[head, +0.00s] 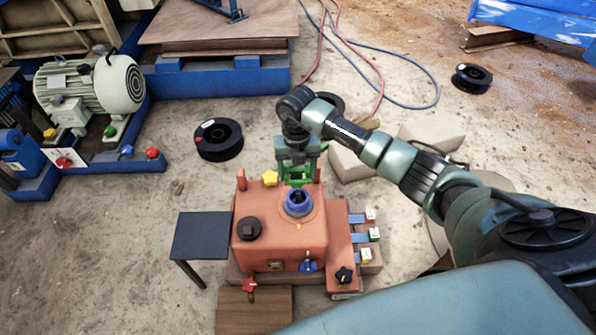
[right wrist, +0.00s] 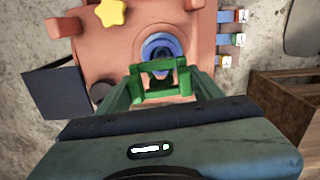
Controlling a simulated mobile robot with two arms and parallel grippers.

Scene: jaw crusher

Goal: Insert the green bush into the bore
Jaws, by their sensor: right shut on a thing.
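The green bush (head: 298,181) is between the fingers of my right gripper (head: 298,175), which is shut on it. It also shows in the right wrist view (right wrist: 158,66), with my right gripper (right wrist: 158,80) around it. The bore is the dark opening in a blue ring (head: 298,203) on top of the orange housing (head: 285,240). In the head view the bush is just behind the ring and appears raised above the housing. In the right wrist view the bush covers part of the blue ring (right wrist: 160,46). My left gripper is not in view.
A yellow star knob (head: 270,178), a black cap (head: 249,228) and two upright orange posts stand on the housing. A dark plate (head: 201,236) is at its left. Colour-tagged blocks (head: 368,235) and a black knob (head: 344,275) are at its right.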

